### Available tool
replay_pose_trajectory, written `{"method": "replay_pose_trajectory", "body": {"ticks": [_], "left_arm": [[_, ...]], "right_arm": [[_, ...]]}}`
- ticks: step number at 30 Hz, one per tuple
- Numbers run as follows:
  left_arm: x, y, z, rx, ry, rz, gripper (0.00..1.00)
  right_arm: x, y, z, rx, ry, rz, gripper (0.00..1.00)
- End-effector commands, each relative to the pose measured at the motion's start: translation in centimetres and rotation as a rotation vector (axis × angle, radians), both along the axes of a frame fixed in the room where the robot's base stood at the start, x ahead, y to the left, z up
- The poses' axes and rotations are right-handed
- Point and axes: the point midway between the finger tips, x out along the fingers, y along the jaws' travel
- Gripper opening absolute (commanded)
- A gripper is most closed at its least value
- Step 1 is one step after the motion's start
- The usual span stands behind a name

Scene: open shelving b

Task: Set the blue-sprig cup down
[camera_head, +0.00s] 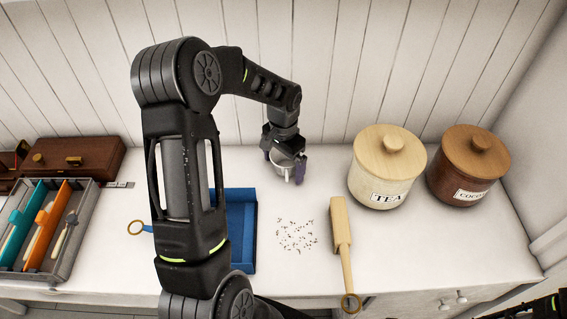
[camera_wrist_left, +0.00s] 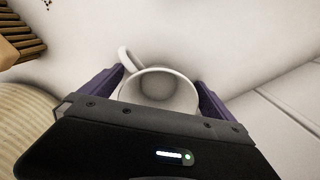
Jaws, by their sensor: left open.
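A white cup (camera_head: 285,171) is at the back of the white counter, near the panelled wall. It looks upright and on the counter, though my gripper partly covers it in the head view. In the left wrist view the cup (camera_wrist_left: 160,88) shows its open mouth, with its handle toward the upper left. No blue sprig shows on the parts in sight. My left gripper (camera_head: 287,168) is open, with one purple finger on each side of the cup. Contact between fingers and cup cannot be told.
A tea canister (camera_head: 384,185) and a cocoa canister (camera_head: 465,178) stand to the right. A wooden brush (camera_head: 341,228) and scattered dark bits (camera_head: 296,235) lie in front. A blue dustpan (camera_head: 242,225) and a grey divided tray (camera_head: 84,226) are to the left.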

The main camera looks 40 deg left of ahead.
Motion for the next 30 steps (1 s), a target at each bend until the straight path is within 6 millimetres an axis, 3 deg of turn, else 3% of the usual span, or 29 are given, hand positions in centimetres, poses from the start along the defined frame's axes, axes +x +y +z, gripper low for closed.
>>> {"method": "replay_pose_trajectory", "body": {"ticks": [5,10,24,30], "left_arm": [[0.0,0.0,0.1,0.000,0.000,0.000,1.00],[0.0,0.0,1.5,0.001,-0.001,0.000,1.00],[0.1,0.0,10.7,0.001,-0.002,0.000,1.00],[0.0,0.0,12.3,0.000,0.000,0.001,1.00]], "right_arm": [[0.0,0.0,0.1,0.000,0.000,0.000,0.36],[-0.1,0.0,1.0,-0.003,0.003,-0.001,0.36],[-0.6,-0.5,6.6,-0.017,0.027,-0.006,0.36],[-0.7,-0.7,7.4,-0.020,0.034,-0.006,0.36]]}}
